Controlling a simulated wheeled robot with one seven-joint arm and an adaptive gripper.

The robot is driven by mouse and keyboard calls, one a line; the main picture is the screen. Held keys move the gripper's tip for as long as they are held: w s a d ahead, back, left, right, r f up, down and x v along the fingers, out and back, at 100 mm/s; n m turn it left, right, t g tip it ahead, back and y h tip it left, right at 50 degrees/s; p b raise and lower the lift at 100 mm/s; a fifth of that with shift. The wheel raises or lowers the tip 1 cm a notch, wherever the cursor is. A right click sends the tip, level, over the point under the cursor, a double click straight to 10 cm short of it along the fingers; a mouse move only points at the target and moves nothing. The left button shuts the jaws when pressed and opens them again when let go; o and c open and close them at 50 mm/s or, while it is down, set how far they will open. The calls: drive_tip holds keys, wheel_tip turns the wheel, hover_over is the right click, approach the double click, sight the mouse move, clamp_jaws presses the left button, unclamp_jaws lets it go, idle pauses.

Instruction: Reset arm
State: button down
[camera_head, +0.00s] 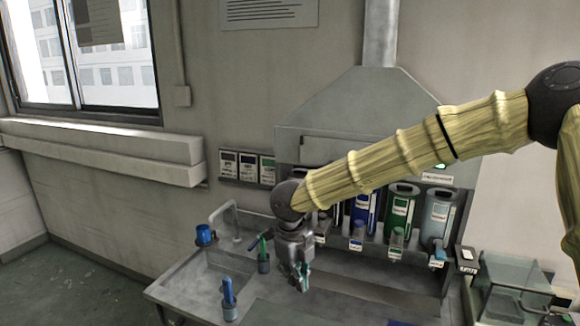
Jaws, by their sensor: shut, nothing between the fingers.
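My arm (420,145) reaches in from the right edge, slopes down to the left and bends at a dark wrist joint (289,200). My gripper (302,284) hangs from it, pointing down over the grey metal bench (185,287). Its fingers are small in the picture and look close together, with nothing held. A teal patch shows at the fingers; I cannot tell whether it belongs to the gripper or to something behind. The arm hides part of the grey hood (345,105) and of the row of canisters.
Left of my gripper stand a green-handled tool in a holder (263,262), a blue tool in a holder (229,300) and a blue cup (204,235). Canisters (399,212) line the back. A glass tank (512,288) is at right. Air above the bench's left is clear.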

drive_tip(key=s+d+f+n+t+h+b, duration=0.1)
drive_tip(key=s+d+f+n+b, duration=0.25)
drive_tip(key=f, duration=0.85)
drive_tip(key=s+d+f+n+t+h+b, duration=0.1)
drive_tip(key=s+d+f+n, duration=0.35)
drive_tip(key=f, duration=0.75)
drive_tip(key=s+d+f+n+t+h+b, duration=0.1)
drive_tip(key=s+d+f+n+b, duration=0.15)
drive_tip(key=d+f+n, duration=0.65)
drive_tip(key=s+d+f+n+g+y+b, duration=0.1)
drive_tip(key=s+f+n, duration=0.4)
drive_tip(key=s+f, duration=0.5)
drive_tip(key=s+d+f+n+g+y+b, duration=0.2)
drive_tip(key=s+f+n+b, duration=0.3)
drive_tip(key=s+f, duration=0.5)
drive_tip(key=s+y, duration=0.1)
drive_tip(key=s, duration=0.7)
drive_tip(key=shift+d, duration=0.25)
